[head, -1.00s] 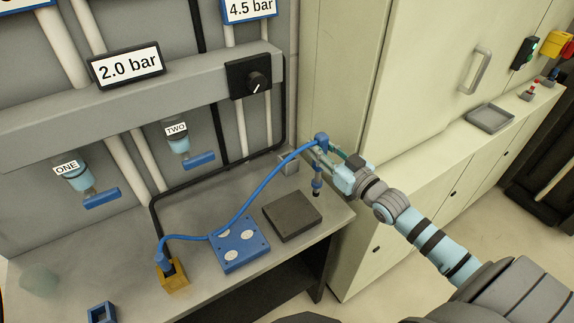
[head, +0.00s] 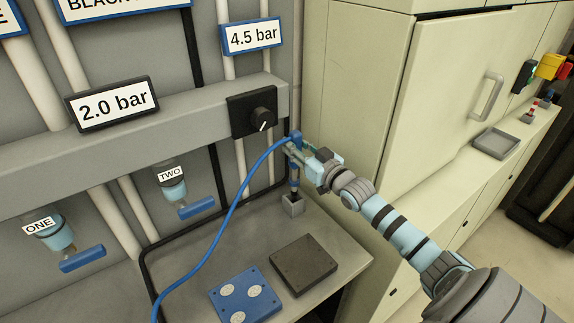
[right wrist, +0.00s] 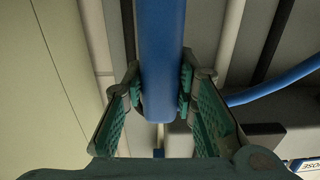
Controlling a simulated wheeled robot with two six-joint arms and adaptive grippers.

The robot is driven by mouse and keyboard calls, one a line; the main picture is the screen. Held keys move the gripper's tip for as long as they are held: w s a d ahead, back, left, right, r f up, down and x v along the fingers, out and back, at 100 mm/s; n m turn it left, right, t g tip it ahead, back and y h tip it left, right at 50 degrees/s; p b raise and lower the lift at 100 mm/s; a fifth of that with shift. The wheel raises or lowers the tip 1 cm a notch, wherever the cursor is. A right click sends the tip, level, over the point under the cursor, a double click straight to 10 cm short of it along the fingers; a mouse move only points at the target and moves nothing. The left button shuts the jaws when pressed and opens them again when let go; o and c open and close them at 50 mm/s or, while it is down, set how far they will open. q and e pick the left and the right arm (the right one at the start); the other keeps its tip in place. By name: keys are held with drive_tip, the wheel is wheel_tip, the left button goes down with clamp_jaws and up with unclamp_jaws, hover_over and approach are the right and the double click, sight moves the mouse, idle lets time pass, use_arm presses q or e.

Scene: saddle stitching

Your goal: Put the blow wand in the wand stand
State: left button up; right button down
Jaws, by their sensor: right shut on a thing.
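The blow wand (head: 295,183) has a blue body and a blue hose from its top. It hangs about upright, and its blue body fills the middle of the right wrist view (right wrist: 161,50). My right gripper (head: 291,147) is shut on the wand near its top; its green finger pads press both sides in the right wrist view (right wrist: 160,88). The wand stand (head: 292,207) is a small grey block at the back of the bench. The wand's lower end is at the stand's top; I cannot tell whether it is inside or just above. My left gripper is not in view.
A blue plate with white discs (head: 246,296) and a dark grey block (head: 304,264) lie on the bench in front of the stand. The blue hose (head: 222,235) arcs down to the left. A pressure knob panel (head: 254,112) is on the rail close behind the gripper.

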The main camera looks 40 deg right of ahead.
sight(298, 169)
drive_tip(key=f, duration=0.1)
drive_tip(key=f+b, duration=0.1)
drive_tip(key=f, duration=0.1)
drive_tip(key=shift+w+f+b, duration=0.15)
drive_tip(key=shift+w+b, duration=0.15)
drive_tip(key=shift+w, duration=0.05)
drive_tip(key=shift+f+b, duration=0.3)
drive_tip(key=shift+s+f, duration=0.1)
drive_tip(key=shift+s, duration=0.05)
wheel_tip(298, 169, down, 4)
drive_tip(key=b, duration=0.3)
drive_tip(key=shift+s+r+b, duration=0.15)
drive_tip(key=shift+r+b, duration=0.05)
drive_tip(key=shift+b, duration=0.2)
drive_tip(key=shift+r, duration=0.2)
drive_tip(key=c, duration=1.8)
unclamp_jaws()
drive_tip(key=shift+f, duration=0.15)
drive_tip(key=o, duration=0.5)
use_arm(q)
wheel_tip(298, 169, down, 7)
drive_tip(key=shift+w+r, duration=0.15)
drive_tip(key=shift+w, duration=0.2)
